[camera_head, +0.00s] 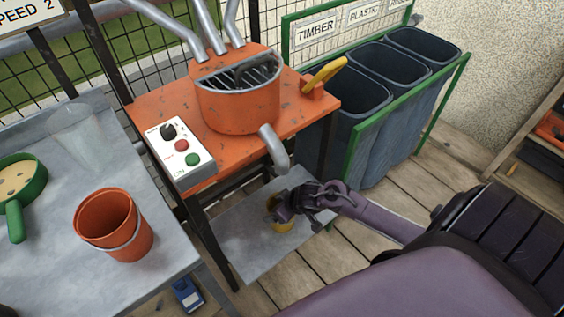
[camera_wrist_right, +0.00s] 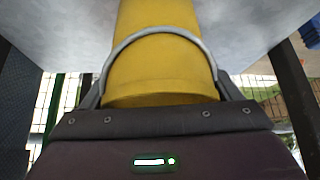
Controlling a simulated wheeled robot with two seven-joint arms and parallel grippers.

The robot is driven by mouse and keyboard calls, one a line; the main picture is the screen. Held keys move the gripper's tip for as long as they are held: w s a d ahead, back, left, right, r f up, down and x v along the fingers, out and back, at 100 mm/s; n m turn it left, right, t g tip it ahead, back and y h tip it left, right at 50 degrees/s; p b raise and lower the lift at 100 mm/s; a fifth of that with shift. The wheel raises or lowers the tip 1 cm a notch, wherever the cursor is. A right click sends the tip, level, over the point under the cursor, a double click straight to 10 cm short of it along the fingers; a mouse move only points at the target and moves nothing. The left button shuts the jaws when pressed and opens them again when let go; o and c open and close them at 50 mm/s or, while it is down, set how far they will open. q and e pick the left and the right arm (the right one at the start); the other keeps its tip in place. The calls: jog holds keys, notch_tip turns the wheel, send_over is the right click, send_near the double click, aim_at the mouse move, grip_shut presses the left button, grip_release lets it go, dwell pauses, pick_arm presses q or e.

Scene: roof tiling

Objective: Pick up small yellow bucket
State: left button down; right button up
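The small yellow bucket (camera_head: 283,227) is on the grey lower shelf (camera_head: 245,243) beneath the orange machine, partly hidden by my right gripper (camera_head: 276,208). My right arm comes in from the right and the gripper is at the bucket's upper part. In the right wrist view the yellow bucket (camera_wrist_right: 158,65) fills the upper middle, right in front of the gripper body, with a grey handle arching across it. The fingertips do not show clearly there, so I cannot tell whether they are closed on it. My left gripper is out of view.
The orange machine (camera_head: 238,105) with its bent spout (camera_head: 274,150) stands above the shelf. A control box (camera_head: 180,155) sits on its table. An orange bucket (camera_head: 113,225) and a green pan (camera_head: 18,190) are on the left table. Grey bins (camera_head: 365,105) stand behind right.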

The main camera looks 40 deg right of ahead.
jog(key=c, duration=0.8)
jog(key=shift+r, duration=0.1)
